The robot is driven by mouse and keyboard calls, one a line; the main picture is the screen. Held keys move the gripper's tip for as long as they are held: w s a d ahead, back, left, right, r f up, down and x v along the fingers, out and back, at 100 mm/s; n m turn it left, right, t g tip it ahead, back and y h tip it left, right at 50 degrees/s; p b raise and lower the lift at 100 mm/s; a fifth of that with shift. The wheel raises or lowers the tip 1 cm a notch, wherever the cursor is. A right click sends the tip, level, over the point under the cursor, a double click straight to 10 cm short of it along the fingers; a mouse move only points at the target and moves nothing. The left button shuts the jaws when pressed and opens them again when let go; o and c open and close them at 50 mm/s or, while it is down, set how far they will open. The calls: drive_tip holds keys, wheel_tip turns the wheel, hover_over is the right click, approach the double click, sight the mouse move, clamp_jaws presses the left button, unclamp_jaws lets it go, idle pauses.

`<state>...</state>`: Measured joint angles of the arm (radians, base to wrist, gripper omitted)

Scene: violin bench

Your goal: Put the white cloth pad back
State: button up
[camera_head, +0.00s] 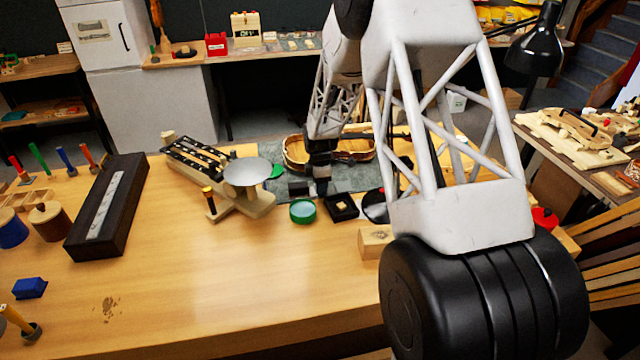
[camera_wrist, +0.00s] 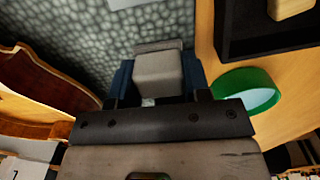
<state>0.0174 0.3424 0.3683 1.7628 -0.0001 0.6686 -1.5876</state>
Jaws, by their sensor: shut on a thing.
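In the head view the pad is too small and hidden to make out. A small black tray (camera_head: 341,207) with a cream block in it stands just right of my gripper; it also shows in the wrist view (camera_wrist: 238,48).
A green round dish (camera_head: 302,211) stands close to my gripper. A violin body (camera_head: 357,148) lies on the grey mat (camera_head: 285,160). A scale with a metal pan (camera_head: 247,172) stands to the left. A wooden block (camera_head: 374,243) is nearer. The front middle of the bench is clear.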

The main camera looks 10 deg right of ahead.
drive_tip(key=shift+f, duration=0.15)
drive_tip(key=o, duration=0.9)
wheel_tip(320, 180, up, 12)
drive_tip(key=shift+r, duration=0.15)
idle(0.4)
idle(0.5)
